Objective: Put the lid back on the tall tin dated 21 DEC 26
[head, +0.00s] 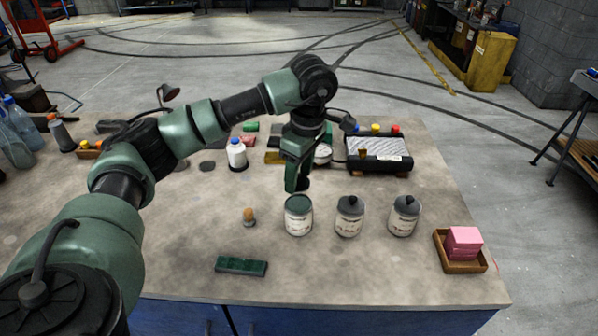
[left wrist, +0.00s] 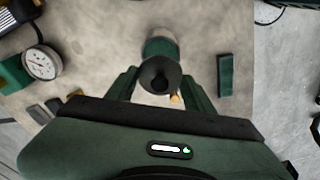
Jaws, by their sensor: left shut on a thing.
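Three tins with pale labels stand in a row near the front of the bench. The left tin (head: 298,217) has no knobbed lid on it and shows a dark green top. The middle tin (head: 349,218) and right tin (head: 404,217) wear dark knobbed lids. The label dates are too small to read. My left gripper (head: 297,187) is shut on a dark round lid (left wrist: 160,74), held just above and behind the left tin. In the left wrist view the left tin (left wrist: 160,46) shows partly behind the lid. My right gripper is not in view.
A green block (head: 241,266) lies in front, and a small cork-coloured piece (head: 249,216) stands left of the tins. A wooden tray (head: 461,265) with pink blocks is at right. A white bottle (head: 237,154), gauge (head: 322,154) and black device (head: 379,154) stand behind.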

